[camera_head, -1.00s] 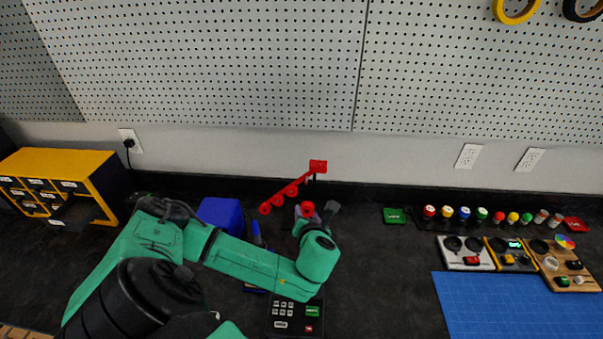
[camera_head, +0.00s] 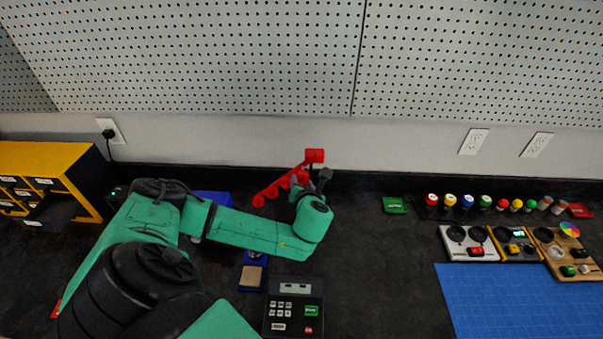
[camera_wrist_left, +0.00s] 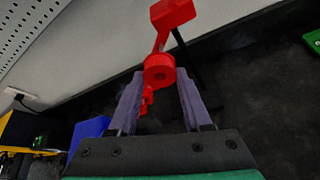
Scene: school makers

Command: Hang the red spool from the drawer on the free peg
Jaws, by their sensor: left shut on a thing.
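The red spool (camera_wrist_left: 158,70) is between the purple fingers of my left gripper (camera_wrist_left: 158,92) in the left wrist view; the gripper is shut on it. In the head view this gripper (camera_head: 304,184) is at the red peg rack (camera_head: 314,156), a slanted red bar with several round red ends, topped by a block. The rack's block (camera_wrist_left: 173,12) and arm show just behind the spool. Spool and rack overlap in both views, so I cannot tell whether they touch. The free peg cannot be made out. The drawer (camera_head: 52,214) stands open in the yellow cabinet (camera_head: 50,158).
My left arm crosses above a blue box (camera_head: 213,198) and a small blue-framed item (camera_head: 252,275). A keypad device (camera_head: 293,307) lies in front. Several coloured caps (camera_head: 466,201), control boards (camera_head: 467,243) and a blue mat (camera_head: 515,300) are at right. The pegboard wall (camera_head: 240,70) is behind.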

